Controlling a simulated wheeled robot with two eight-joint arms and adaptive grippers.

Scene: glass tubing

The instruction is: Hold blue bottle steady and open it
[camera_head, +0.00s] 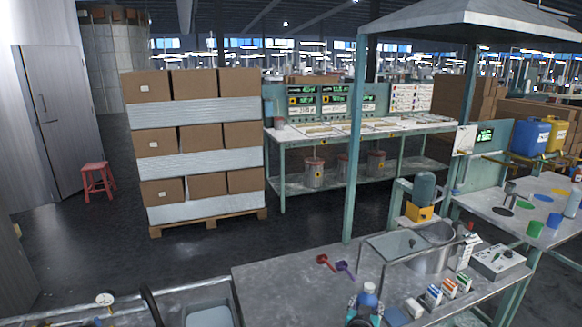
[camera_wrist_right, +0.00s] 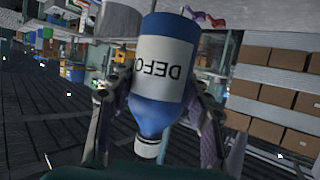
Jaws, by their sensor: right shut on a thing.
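The blue bottle (camera_head: 368,298) shows at the bottom edge of the head view, in front of the near grey bench. In the right wrist view the bottle (camera_wrist_right: 158,75) is large, blue with a white label lettered "DEFO", and appears upside down. Its white cap (camera_wrist_right: 147,148) is on the neck, at the lower end in that picture. My right gripper (camera_wrist_right: 155,108) has a finger on each side of the bottle and is shut on it. In the head view the right gripper (camera_head: 365,315) is partly cut off by the bottom edge. My left gripper is not seen.
The near bench (camera_head: 290,285) carries a red scoop (camera_head: 325,262), a purple scoop (camera_head: 345,269), a clear tank (camera_head: 395,246) and several small cartons (camera_head: 449,288). A sink (camera_head: 210,316) lies at lower left. The bench's left part is bare. Stacked boxes (camera_head: 200,137) stand behind.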

